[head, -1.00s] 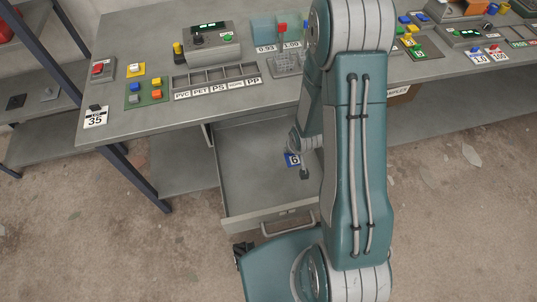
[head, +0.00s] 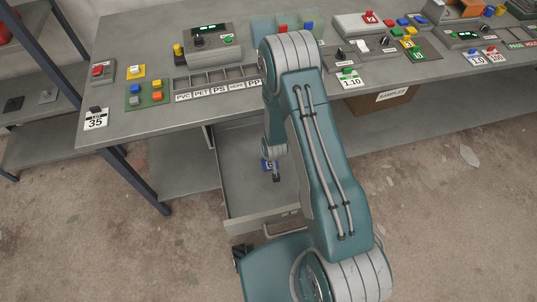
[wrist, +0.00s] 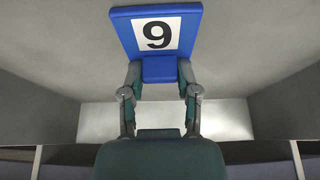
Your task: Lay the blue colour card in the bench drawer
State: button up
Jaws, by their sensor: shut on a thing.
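The blue colour card (wrist: 118,32) has a white label with a black digit, a 9 as it appears in the wrist view. My gripper (wrist: 160,72) is shut on the card's small blue tab, one finger on each side. In the head view the card (head: 264,163) shows only partly behind my gripper (head: 276,177). The grey bench drawer (head: 238,185) is pulled open, and the card appears within its outline. The drawer's grey walls also show around the card in the wrist view (wrist: 50,107). I cannot tell whether the card touches the drawer floor.
The bench top (head: 135,60) above the drawer carries a labelled sorting rack (head: 215,82), a button panel (head: 147,95) and control boxes. A cardboard box (head: 385,101) stands under the bench at right. The drawer's left part looks empty.

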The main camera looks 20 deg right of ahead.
jog(key=shift+a, duration=0.1)
jog(key=o, duration=0.7)
jog(key=shift+c, duration=0.2)
jog(key=shift+o, duration=1.2)
jog(key=shift+d, duration=0.25)
